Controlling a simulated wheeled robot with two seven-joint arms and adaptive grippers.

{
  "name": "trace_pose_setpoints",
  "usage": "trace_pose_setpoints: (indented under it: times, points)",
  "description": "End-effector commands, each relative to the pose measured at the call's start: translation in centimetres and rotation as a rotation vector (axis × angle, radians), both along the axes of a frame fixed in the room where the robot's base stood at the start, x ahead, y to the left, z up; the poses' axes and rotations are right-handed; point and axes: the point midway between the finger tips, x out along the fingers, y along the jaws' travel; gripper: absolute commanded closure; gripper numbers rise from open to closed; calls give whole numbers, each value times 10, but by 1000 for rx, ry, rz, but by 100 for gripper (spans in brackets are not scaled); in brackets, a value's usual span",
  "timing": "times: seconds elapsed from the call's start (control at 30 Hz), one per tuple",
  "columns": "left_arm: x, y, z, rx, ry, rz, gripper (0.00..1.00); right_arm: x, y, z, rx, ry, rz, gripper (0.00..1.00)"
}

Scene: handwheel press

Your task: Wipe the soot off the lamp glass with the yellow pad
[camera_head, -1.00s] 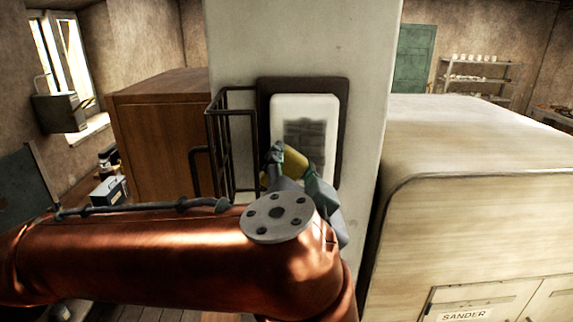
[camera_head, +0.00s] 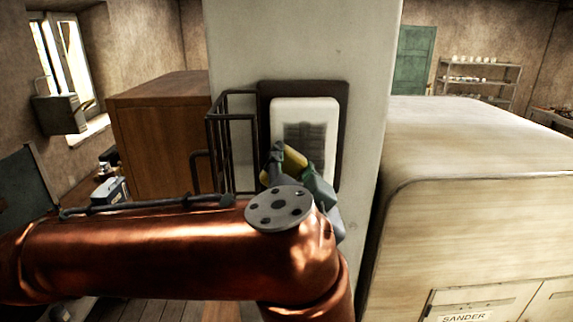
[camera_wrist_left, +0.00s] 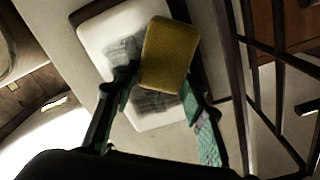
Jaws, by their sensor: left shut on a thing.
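The lamp glass (camera_head: 321,109) is a white rounded panel in a dark frame on a pale pillar. A grey, streaky soot patch (camera_head: 307,136) covers its middle. In the left wrist view the glass (camera_wrist_left: 98,38) shows soot (camera_wrist_left: 160,102) on both sides of the pad. My left gripper (camera_head: 284,168) is shut on the yellow pad (camera_head: 293,160), in front of the lower part of the glass. In the left wrist view the pad (camera_wrist_left: 168,55) sits between the two fingers and overlaps the soot. I cannot tell whether it touches the glass. My right gripper is not in view.
An open dark wire guard (camera_head: 230,140) stands out from the pillar (camera_head: 300,40), just left of the glass. A wooden cabinet (camera_head: 160,130) is farther left. A large pale machine labelled SANDER (camera_head: 470,200) fills the right side, close to the pillar.

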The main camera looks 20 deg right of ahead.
Motion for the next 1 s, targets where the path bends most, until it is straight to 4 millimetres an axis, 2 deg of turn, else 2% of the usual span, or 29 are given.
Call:
trace_pose_setpoints:
  times: [0.27,0.6,1.0]
  points:
    - [-1,-5,1,0,0,0,80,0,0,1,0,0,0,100]
    - [-9,-32,1,1,-2,0,80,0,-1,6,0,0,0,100]
    - [-13,-50,1,0,-1,-1,80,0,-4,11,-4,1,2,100]
